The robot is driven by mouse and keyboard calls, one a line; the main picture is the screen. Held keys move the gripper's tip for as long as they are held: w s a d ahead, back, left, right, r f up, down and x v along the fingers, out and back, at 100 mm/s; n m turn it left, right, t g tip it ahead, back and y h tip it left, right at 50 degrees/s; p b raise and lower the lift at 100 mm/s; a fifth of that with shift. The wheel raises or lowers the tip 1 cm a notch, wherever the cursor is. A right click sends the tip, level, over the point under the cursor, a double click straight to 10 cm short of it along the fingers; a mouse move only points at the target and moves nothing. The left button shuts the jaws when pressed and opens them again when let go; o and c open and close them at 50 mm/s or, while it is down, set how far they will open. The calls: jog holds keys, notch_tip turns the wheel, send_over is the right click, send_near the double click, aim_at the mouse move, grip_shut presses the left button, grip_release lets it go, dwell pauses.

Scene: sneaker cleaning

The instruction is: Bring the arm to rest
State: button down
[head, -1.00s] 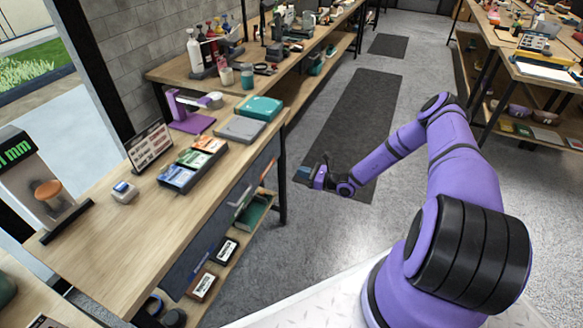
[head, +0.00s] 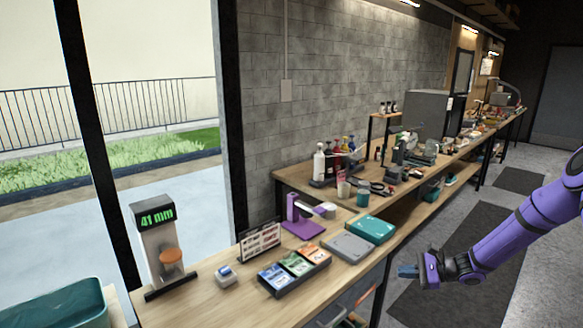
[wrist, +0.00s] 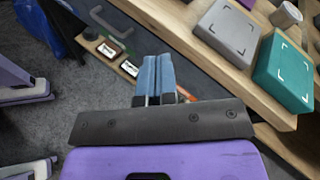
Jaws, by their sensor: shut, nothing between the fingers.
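My arm is purple with black joints and reaches in from the right in the head view. My gripper (head: 407,271) hangs beside the bench's right edge, over the aisle. In the wrist view my gripper (wrist: 154,78) shows two blue fingers pressed together with nothing between them. The wooden bench (head: 207,306) is to the left of my gripper in the head view. The fingers are apart from the bench top and its objects.
A teal case (head: 370,229) and a grey case (head: 348,246) lie near the bench edge. A card tray (head: 294,270), a purple stand (head: 302,226) and a gauge reading 41 mm (head: 157,240) stand further left. A dark mat (head: 455,250) covers the aisle floor.

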jog(key=s+a+r+n+g+h, duration=0.25)
jog(key=s+r+n+h, duration=0.35)
jog(key=r, duration=0.8)
jog(key=s+a+r+n+g+h, duration=0.2)
jog(key=s+a+r+n, duration=0.25)
jog(key=s+r, duration=0.65)
jog(key=s+d+r+n+t+h, duration=0.1)
jog(key=s+r+n+t+h, duration=0.1)
jog(key=s+r, duration=0.5)
jog(key=s+d+r+n+t+h, duration=0.1)
jog(key=s+r+n+t+h, duration=0.2)
jog(key=s+r, duration=0.5)
jog(key=s+n+h, duration=0.1)
jog(key=s, duration=0.5)
jog(key=shift+s+d, duration=0.2)
jog(key=shift+d, duration=0.2)
